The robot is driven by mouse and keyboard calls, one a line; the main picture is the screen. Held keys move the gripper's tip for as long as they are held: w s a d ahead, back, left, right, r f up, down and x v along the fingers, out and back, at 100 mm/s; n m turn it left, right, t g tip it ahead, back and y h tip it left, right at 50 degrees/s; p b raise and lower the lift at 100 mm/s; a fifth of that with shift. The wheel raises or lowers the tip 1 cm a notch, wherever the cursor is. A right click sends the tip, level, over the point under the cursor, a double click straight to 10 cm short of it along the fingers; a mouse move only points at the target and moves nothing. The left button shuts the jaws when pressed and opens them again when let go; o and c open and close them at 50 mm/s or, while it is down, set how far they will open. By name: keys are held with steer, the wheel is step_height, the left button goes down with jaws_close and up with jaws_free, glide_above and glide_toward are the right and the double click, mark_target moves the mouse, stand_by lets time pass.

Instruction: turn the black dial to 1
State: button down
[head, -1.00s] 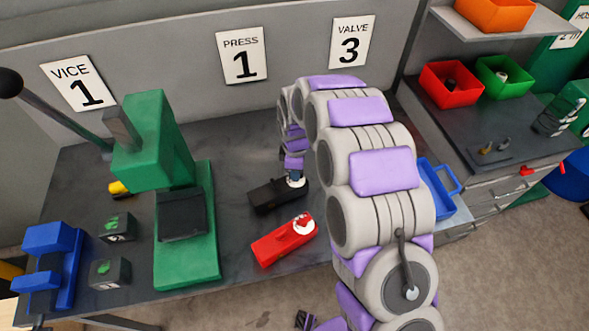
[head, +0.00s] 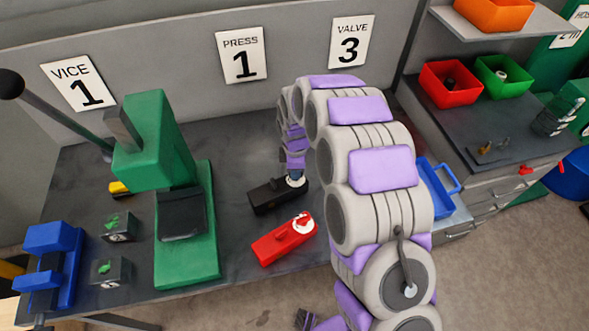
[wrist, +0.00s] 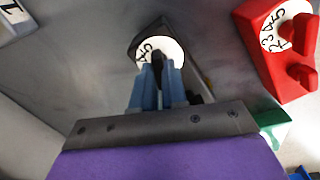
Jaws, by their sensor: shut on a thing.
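The black dial (head: 268,198) lies on the dark bench, a black block with a white numbered disc at its right end. In the wrist view its white disc (wrist: 148,46) shows the digits 4 and 5 at its left side; the other digits are hidden. My gripper (head: 295,178) reaches down onto this disc from above. In the wrist view the blue fingers of my gripper (wrist: 160,68) are shut on the dark knob at the disc's middle. The knob is mostly hidden between the fingers, so I cannot tell which number it points to.
A red dial (head: 280,242) lies close in front of the black one. A green press (head: 190,245) stands to the left, with a blue vice (head: 50,262) beyond it. Signs on the wall read VICE 1, PRESS 1 and VALVE 3 (head: 351,42).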

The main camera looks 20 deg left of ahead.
steer(key=shift+n, duration=0.6)
stand_by(1.6)
steer(key=c, duration=1.2)
jaws_free()
steer(key=shift+o, duration=0.2)
step_height(320, 180, up, 17)
steer(key=p, duration=0.1)
steer(key=shift+o, duration=0.3)
steer(key=shift+w+r, duration=0.1)
